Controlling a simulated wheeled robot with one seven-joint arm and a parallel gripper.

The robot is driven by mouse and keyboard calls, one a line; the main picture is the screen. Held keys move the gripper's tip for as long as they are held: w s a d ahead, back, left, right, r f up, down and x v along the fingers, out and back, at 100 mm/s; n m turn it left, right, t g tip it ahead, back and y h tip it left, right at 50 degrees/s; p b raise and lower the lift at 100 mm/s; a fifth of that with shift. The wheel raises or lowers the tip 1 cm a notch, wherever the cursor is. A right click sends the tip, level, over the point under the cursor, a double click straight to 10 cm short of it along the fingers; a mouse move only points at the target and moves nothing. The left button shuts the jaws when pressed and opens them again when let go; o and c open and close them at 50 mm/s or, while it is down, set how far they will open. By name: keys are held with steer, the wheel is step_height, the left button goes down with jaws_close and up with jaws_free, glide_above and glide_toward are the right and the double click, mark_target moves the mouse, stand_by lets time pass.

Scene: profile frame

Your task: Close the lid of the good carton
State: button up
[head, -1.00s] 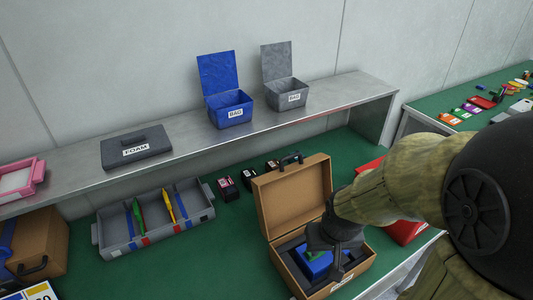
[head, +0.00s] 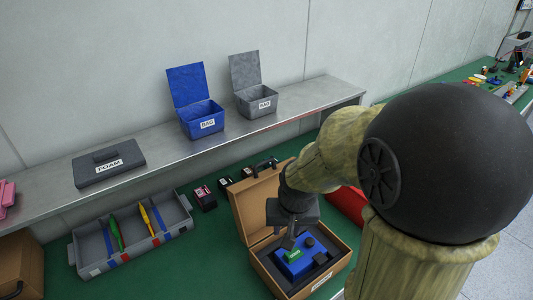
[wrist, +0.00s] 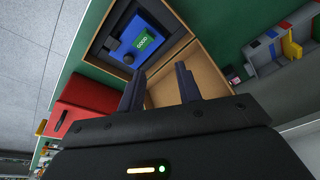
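The brown carton (head: 318,290) stands on the green bench with its lid (head: 256,208) open and tilted back. In it, dark foam holds a blue device (head: 290,266) with a green label; the wrist view shows the label reading GOOD on the device (wrist: 143,42). My gripper (head: 288,241) hangs above the device, in front of the lid. In the wrist view my gripper (wrist: 160,85) has its two fingers apart with nothing between them, and the lid (wrist: 208,78) shows beyond them.
A red case (head: 347,205) stands close to the carton's right. A grey divided tray (head: 130,238) lies to the left, and small dark boxes (head: 204,198) stand behind. A metal shelf (head: 290,118) bears a blue bin (head: 201,120), a grey bin (head: 258,102) and a FOAM case (head: 108,166).

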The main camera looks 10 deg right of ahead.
mark_target(266, 161)
steer(key=w+d+r+m+y+p, duration=0.1)
steer(key=w+r+m+p, duration=0.6)
steer(key=w+r, duration=1.2)
steer(key=d+r+m, duration=0.1)
steer(key=m, duration=0.3)
steer(key=shift+d+r+p, duration=0.15)
steer(key=shift+p, duration=0.15)
steer(key=shift+w, duration=0.15)
steer(key=p+x, duration=0.4)
steer(key=x, duration=1.3)
steer(key=shift+w, duration=0.25)
jaws_close()
